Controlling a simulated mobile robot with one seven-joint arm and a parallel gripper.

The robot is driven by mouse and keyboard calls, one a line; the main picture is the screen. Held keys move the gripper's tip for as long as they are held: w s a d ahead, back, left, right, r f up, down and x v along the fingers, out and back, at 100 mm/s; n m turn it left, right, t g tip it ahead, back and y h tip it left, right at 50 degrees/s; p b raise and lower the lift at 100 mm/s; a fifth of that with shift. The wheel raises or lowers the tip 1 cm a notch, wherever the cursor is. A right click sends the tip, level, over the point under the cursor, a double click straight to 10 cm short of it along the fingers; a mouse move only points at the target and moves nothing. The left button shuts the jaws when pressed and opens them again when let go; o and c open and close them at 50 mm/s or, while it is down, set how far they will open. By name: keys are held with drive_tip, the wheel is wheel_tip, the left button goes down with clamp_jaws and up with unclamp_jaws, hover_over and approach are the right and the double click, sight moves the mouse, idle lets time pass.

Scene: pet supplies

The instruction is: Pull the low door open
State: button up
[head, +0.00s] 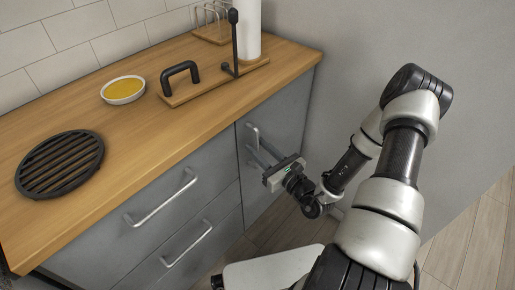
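The low door (285,118) is the grey cabinet front at the right end of the counter, and it looks closed. Its upright metal handle (252,134) is near the door's left edge; the handle's lower part is hidden by the fingers. My gripper (257,150) reaches in from the right, its two fingers pointing at the handle. The fingers look parted, with a narrow gap between them. The tips are at or very close to the handle, but I cannot tell whether they touch it or straddle it.
Left of the door are two drawers with bar handles, an upper one (160,204) and a lower one (188,246). The wooden counter (160,130) holds a black round grate (60,163), a bowl (123,90) and a board with a black handle (180,76). Floor (470,245) shows at the right.

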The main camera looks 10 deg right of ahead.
drive_tip(key=shift+w+a, duration=0.2)
drive_tip(key=shift+w, duration=0.1)
clamp_jaws()
